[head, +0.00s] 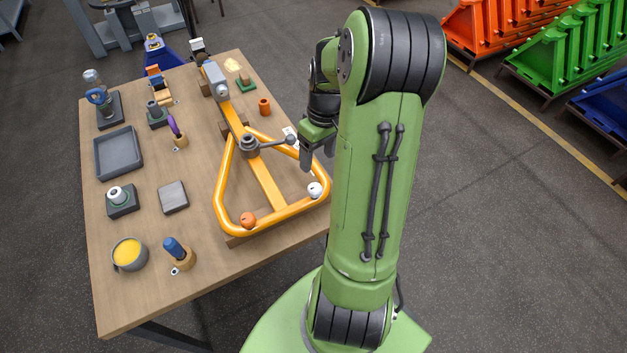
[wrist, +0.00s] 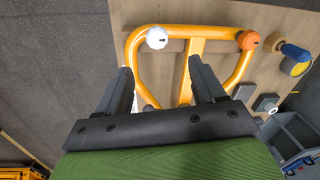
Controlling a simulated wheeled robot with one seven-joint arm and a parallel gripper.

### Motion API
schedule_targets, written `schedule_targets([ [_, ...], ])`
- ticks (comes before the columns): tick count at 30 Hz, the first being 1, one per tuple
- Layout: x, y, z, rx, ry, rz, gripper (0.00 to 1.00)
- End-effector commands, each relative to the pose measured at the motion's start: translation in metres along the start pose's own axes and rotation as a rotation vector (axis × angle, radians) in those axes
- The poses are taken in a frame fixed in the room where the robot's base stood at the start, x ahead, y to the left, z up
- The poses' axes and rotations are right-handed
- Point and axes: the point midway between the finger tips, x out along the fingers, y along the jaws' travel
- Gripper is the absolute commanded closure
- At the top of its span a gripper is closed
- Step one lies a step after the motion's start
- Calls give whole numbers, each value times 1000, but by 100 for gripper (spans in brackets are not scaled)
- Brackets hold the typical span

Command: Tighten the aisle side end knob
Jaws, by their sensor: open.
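A yellow tubular frame (head: 264,183) with a triangular loop lies on the wooden table. A white knob (head: 314,190) sits at the loop's near right corner, on the side of the open floor and coloured racks. An orange knob (head: 248,219) sits at its near left corner. My gripper (head: 317,157) is open and empty, above the right side of the frame and beyond the white knob. In the wrist view the white knob (wrist: 157,38) shows ahead, between the spread fingers (wrist: 160,70) and apart from them. The orange knob (wrist: 248,40) is farther right.
A dark lever (head: 270,145) with a ball end rises from the frame's hub near my gripper. A grey tray (head: 118,153), a yellow-filled cup (head: 129,254) and a blue-handled tool (head: 176,249) stand on the left of the table.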

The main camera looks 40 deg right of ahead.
Motion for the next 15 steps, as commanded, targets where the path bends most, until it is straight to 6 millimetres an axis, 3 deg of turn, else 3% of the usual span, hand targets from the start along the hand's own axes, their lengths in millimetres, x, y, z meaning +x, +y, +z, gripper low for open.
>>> schedule_targets([
  [1,16,0,2,2,-5,-5,31],
  [9,84,0,1,1,-4,-4,31],
  [15,113,0,0,1,-1,-1,31],
])
